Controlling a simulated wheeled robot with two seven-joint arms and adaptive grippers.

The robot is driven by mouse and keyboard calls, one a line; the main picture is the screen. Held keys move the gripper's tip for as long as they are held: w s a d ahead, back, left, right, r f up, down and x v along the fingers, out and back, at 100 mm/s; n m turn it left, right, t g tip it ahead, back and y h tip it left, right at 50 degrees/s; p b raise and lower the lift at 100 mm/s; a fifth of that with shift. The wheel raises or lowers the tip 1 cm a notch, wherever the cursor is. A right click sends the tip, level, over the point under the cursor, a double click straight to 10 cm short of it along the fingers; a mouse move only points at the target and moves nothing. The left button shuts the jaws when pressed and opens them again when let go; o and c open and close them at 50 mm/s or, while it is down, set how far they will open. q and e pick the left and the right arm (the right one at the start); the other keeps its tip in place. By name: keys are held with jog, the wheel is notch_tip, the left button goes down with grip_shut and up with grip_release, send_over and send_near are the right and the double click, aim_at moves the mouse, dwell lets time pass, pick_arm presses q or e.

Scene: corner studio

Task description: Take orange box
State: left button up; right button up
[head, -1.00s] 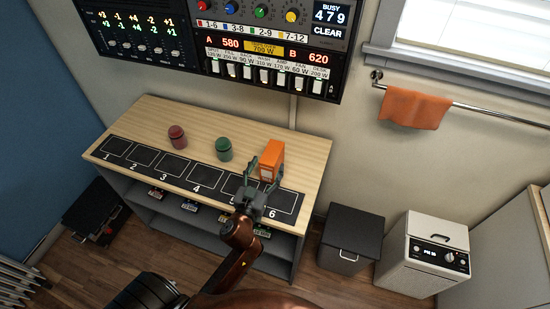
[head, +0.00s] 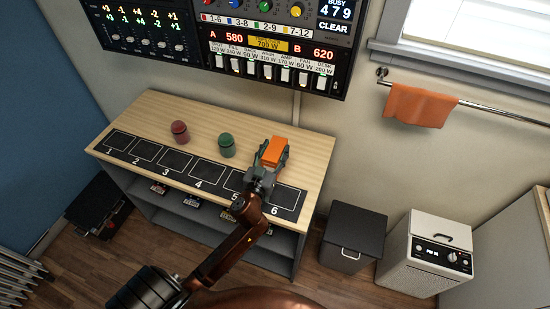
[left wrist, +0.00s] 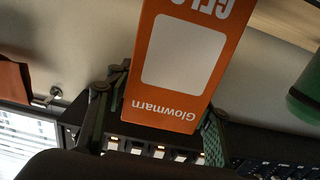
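The orange box (head: 273,152) stands upright at the right part of the wooden cabinet top, behind the dark strip's square 6. My left gripper (head: 275,160) is at the box with one finger on each side, and it hides the box's lower front. In the left wrist view the box (left wrist: 176,105) fills the middle, with a white panel and the word Glowmarn upside down. The fingers lie close to its two sides; they look open around it, and firm contact on both sides does not show. My right gripper is not in view.
A green jar (head: 226,145) and a red jar (head: 180,132) stand left of the box on the cabinet top (head: 310,150). A numbered dark strip (head: 203,173) runs along its front. A control panel (head: 225,45) hangs above. A black bin (head: 352,238) stands on the right.

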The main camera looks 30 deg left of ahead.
pick_arm(q)
jog(key=c, duration=0.9)
jog(key=shift+r, duration=0.1)
